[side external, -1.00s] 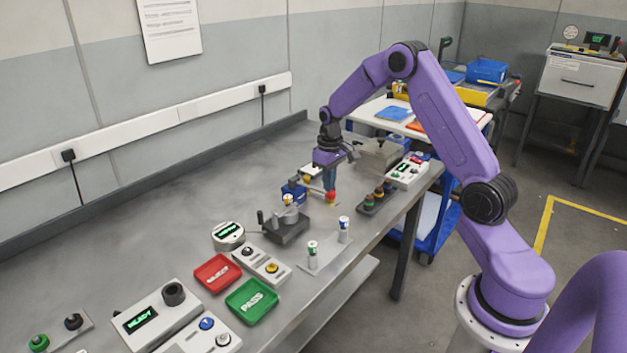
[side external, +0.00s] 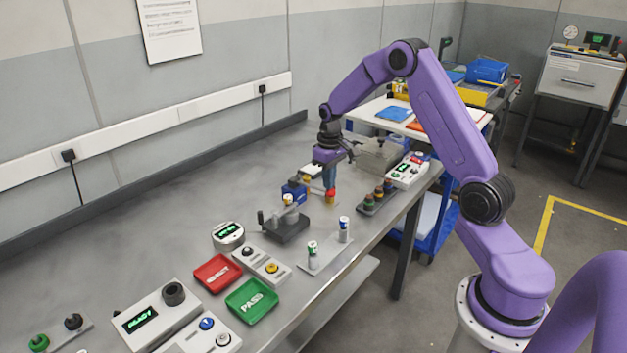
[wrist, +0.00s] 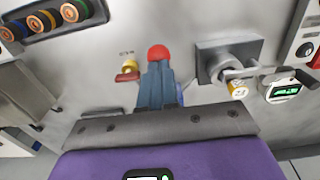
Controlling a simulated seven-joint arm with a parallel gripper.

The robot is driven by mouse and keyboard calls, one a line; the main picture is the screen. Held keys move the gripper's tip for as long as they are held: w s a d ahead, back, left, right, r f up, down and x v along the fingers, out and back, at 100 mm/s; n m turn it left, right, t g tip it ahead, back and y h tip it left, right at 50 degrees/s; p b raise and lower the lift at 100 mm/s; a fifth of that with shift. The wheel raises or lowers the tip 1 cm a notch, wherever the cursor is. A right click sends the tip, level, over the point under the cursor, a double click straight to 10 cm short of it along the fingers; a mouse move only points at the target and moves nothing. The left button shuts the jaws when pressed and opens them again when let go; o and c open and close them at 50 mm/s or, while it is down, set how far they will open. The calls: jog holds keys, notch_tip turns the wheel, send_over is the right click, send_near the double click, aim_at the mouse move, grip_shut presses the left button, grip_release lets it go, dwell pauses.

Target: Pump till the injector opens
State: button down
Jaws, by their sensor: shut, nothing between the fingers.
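My gripper (side external: 330,188) is shut and points down beside the blue pump (side external: 294,190). A red knob (side external: 330,193) shows right at its fingertips. In the wrist view the round red knob (wrist: 158,52) sits just past the closed fingers (wrist: 157,75). The fingers are not around it; I cannot tell whether they touch it. The injector (side external: 288,200), with a yellowish top, stands in the dark clamp fixture (side external: 288,228); it also shows in the wrist view (wrist: 238,89). The pump body is mostly hidden behind the fingers in the wrist view.
A round digital gauge (side external: 228,235) is lit, its reading too small to read. Red (side external: 218,272) and green PASS (side external: 252,301) trays lie in front. Two vials stand on a plate (side external: 325,258). A dark rack (side external: 376,200) is right of my gripper. The bench's left rear is clear.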

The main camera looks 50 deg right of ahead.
notch_tip(320, 180, up, 8)
dwell(1.0)
dwell(1.0)
jog(key=shift+f, duration=1.65)
jog(key=shift+f, duration=0.15)
dwell(1.7)
